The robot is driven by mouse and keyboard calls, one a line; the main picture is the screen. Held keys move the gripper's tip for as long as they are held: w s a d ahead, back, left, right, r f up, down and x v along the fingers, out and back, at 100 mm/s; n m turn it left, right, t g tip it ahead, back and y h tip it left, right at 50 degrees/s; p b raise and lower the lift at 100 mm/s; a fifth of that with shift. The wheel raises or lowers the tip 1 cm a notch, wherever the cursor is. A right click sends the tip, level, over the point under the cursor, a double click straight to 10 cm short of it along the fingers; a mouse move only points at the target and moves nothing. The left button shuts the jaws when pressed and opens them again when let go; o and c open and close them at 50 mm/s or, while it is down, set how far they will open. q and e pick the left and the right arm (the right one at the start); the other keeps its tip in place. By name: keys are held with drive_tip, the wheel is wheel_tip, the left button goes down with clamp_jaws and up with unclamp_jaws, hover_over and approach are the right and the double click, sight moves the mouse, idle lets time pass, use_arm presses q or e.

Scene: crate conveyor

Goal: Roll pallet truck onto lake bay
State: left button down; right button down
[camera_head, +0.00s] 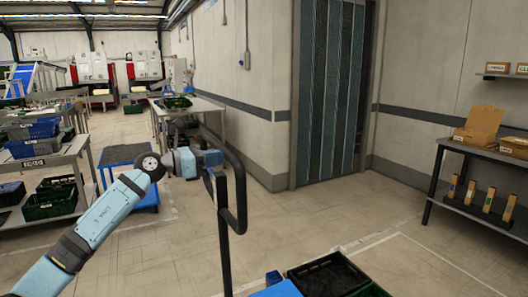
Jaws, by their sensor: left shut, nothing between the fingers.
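A truck with a tall black tubular handle (240,190) stands in front of me. A bit of its blue deck (278,290) shows at the bottom edge, with a dark crate (330,274) on it. The rest of the truck is cut off by the frame. My left gripper (213,158) is shut beside the upper part of the handle; whether it touches the bar I cannot tell. My right gripper is out of view. A pale floor line (440,258) runs at the right. No readable sign shows which bay is the lake bay.
A dark table (462,150) with boxes stands by the right wall. A grey strip-curtain doorway (326,100) is at the back. The middle floor is clear.

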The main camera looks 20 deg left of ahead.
use_arm(q)
drive_tip(key=shift+w+d+r+p, duration=0.15)
drive_tip(key=shift+w+d+p, duration=0.05)
drive_tip(key=shift+w+p, duration=0.3)
drive_tip(key=shift+r, duration=0.1)
